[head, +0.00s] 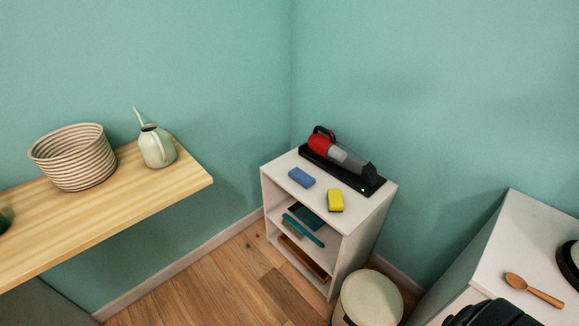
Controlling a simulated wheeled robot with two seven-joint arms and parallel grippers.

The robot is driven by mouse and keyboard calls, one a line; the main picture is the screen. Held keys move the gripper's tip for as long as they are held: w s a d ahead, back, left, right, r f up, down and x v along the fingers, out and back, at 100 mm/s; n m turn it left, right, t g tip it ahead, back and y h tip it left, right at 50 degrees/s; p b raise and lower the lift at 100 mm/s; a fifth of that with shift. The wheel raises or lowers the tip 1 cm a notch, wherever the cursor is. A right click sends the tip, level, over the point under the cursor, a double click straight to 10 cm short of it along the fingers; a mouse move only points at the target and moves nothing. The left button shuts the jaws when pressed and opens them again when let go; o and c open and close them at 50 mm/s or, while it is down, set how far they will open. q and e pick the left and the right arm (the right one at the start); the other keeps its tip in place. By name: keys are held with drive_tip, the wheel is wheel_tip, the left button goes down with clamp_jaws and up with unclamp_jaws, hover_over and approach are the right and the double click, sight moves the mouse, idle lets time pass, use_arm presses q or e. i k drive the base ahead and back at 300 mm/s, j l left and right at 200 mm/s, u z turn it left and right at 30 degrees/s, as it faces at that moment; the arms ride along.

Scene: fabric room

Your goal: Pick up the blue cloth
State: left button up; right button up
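A small blue folded piece, which looks like the blue cloth (301,177), lies flat on top of the white shelf unit (285,163), near its left front edge. It is fully visible and nothing touches it. A yellow sponge-like block (335,200) lies to its right on the same top.
A red and black handheld vacuum (340,160) lies behind on the unit's top. A round bin (370,299) stands in front. A wooden shelf (190,182) holds a basket (75,158). A wooden spoon (533,290) lies right.

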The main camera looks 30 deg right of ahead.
sight(306, 180)
drive_tip(key=z, duration=3.3)
drive_tip(key=u, duration=2.35)
drive_tip(key=i+j+z, duration=0.35)
drive_tip(key=j+z, duration=0.2)
drive_tip(key=j, duration=0.2)
drive_tip(key=i+j+z, duration=0.25)
drive_tip(key=j, duration=0.15)
drive_tip(key=j+z, duration=0.25)
drive_tip(key=j, duration=0.2)
